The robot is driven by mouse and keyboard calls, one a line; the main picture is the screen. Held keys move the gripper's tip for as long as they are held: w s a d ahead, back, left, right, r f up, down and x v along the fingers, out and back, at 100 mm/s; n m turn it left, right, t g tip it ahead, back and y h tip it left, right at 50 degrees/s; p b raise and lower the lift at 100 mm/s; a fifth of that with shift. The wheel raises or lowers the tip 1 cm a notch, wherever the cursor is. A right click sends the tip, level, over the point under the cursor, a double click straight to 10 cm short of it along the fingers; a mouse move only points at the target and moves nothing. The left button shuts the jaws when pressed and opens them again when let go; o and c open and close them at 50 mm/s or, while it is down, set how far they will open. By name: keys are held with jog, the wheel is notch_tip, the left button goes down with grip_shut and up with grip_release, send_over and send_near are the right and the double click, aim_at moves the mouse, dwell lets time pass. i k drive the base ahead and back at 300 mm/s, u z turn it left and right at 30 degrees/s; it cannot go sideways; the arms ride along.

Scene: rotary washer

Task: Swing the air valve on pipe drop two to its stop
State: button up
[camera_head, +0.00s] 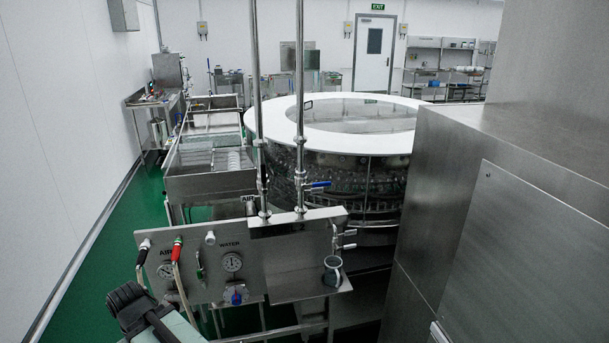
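Two upright steel pipes come down behind the control panel, a left pipe (257,75) and a right pipe (299,85). The right pipe carries a valve with a blue lever handle (319,185) that sticks out roughly level to the right. The left pipe has a fitting (260,143) whose handle I cannot make out. I see no number marking drop two. My dark gripper end (126,298) is at the bottom left, in front of the panel and well apart from the valve. Its fingers are not distinguishable, and I see nothing held.
The steel panel (212,262) carries gauges, hoses and AIR and WATER labels. A grey cup (332,271) sits on its right ledge. The white-topped round washer (270,125) stands behind. A large steel cabinet (520,215) blocks the right. Green floor (95,270) is open at left.

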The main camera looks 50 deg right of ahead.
aim_at(263, 169)
jog(key=z, duration=0.9)
jog(key=i, duration=0.2)
jog(key=u, duration=0.05)
jog(key=k, duration=1.35)
jog(key=u, duration=1)
jog(key=i, duration=1.75)
jog(key=z, duration=0.2)
